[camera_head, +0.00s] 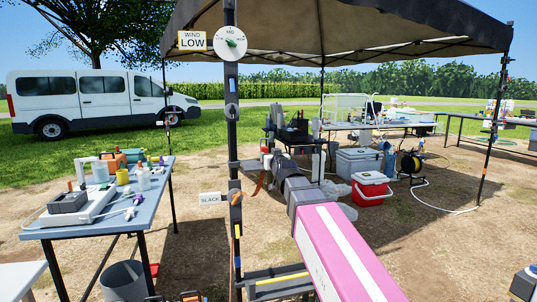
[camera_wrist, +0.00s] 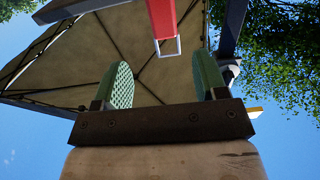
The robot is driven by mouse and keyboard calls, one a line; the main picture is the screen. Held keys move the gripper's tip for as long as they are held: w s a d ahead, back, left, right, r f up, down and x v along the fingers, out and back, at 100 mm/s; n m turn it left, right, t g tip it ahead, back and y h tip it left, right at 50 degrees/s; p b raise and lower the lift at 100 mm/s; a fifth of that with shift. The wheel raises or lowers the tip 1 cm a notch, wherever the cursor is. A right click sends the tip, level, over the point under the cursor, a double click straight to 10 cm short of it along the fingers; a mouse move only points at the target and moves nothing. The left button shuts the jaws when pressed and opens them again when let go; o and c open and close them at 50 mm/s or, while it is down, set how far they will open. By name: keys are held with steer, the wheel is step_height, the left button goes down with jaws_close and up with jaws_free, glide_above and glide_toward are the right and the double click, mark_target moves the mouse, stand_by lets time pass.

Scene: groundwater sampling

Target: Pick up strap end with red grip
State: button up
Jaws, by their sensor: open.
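My gripper (camera_wrist: 164,78) is open and empty in the wrist view, with its two green ribbed pads wide apart. A red strap or grip piece (camera_wrist: 162,17) with a pale rectangular loop (camera_wrist: 168,47) at its end hangs in from the top edge. The loop lies beyond the pads, between them in the picture, and no contact shows. The upper part of the red piece is cut off. In the head view an orange-red strap (camera_head: 259,183) shows beside the dark canopy pole (camera_head: 233,130). My arm hides much of what lies beyond it, and my fingers cannot be made out there.
A blue table (camera_head: 105,222) with equipment stands left. A red cooler (camera_head: 371,190) and a grey cooler (camera_head: 359,165) stand right. The canopy (camera_head: 400,30) spans overhead. Open dirt lies right.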

mark_target(266, 152)
steer(key=x, duration=0.5)
steer(key=shift+w+a+f, duration=0.1)
steer(key=x, duration=0.5)
steer(key=shift+a+f, duration=0.2)
steer(key=shift+a, duration=0.05)
steer(key=c, duration=1)
